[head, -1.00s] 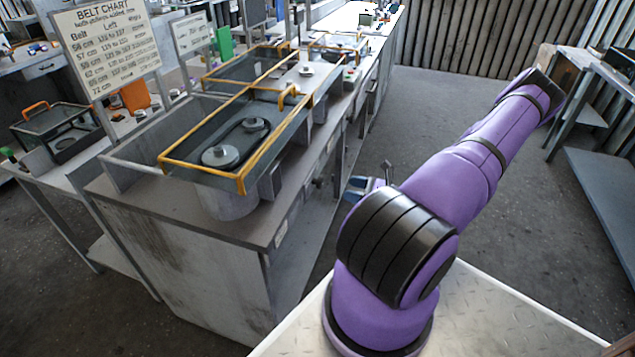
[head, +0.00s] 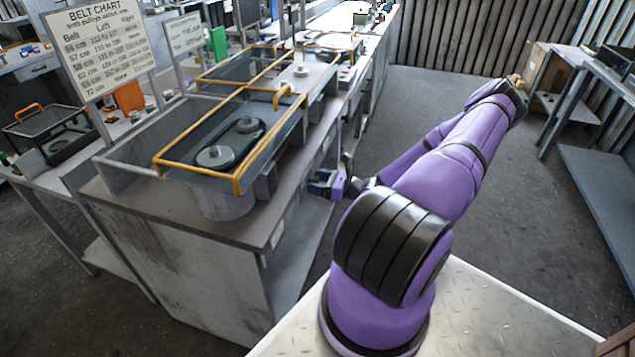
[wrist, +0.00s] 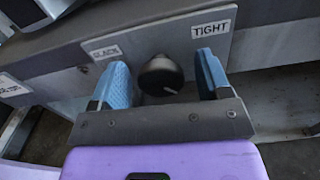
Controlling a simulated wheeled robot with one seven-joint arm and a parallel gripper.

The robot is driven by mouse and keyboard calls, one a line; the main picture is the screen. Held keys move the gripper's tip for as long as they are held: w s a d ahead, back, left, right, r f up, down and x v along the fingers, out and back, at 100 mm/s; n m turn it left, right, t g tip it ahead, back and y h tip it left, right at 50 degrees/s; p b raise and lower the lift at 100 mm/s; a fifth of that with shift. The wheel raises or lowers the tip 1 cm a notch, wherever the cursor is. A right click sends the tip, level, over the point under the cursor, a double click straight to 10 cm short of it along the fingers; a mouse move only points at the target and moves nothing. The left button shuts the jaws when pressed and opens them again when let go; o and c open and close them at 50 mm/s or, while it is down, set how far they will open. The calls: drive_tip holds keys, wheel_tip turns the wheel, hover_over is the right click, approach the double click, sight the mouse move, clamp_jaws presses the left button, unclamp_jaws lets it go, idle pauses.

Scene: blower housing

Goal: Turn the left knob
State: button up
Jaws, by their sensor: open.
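A round black knob (wrist: 160,75) with a small white mark on its lower right is on a grey plate in the wrist view. A SLACK label (wrist: 105,51) is left of it and a TIGHT label (wrist: 211,29) right of it. My gripper (wrist: 162,70) is open, with one blue finger on each side of the knob. Gaps show between fingers and knob; contact cannot be told. In the head view my gripper (head: 322,184) is at the bench's front side, and the knob cannot be made out there.
The bench (head: 190,265) carries a yellow-framed housing (head: 240,182) with two pulleys and a belt. A belt chart sign (head: 103,55) stands behind it. Another label (wrist: 12,88) is on the bench front at left. Open floor (head: 440,110) lies right of the bench.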

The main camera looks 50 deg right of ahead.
drive_tip(key=c, duration=0.9)
drive_tip(key=shift+c, duration=0.2)
drive_tip(key=n, duration=0.5)
drive_tip(key=shift+a+n, duration=0.1)
drive_tip(key=shift+n, duration=0.3)
drive_tip(key=n, duration=0.5)
drive_tip(key=shift+a+f, duration=0.1)
drive_tip(key=n, duration=0.5)
drive_tip(key=shift+s+f+n, duration=0.1)
drive_tip(key=shift+n, duration=0.3)
drive_tip(key=n, duration=0.5)
drive_tip(key=shift+f, duration=0.15)
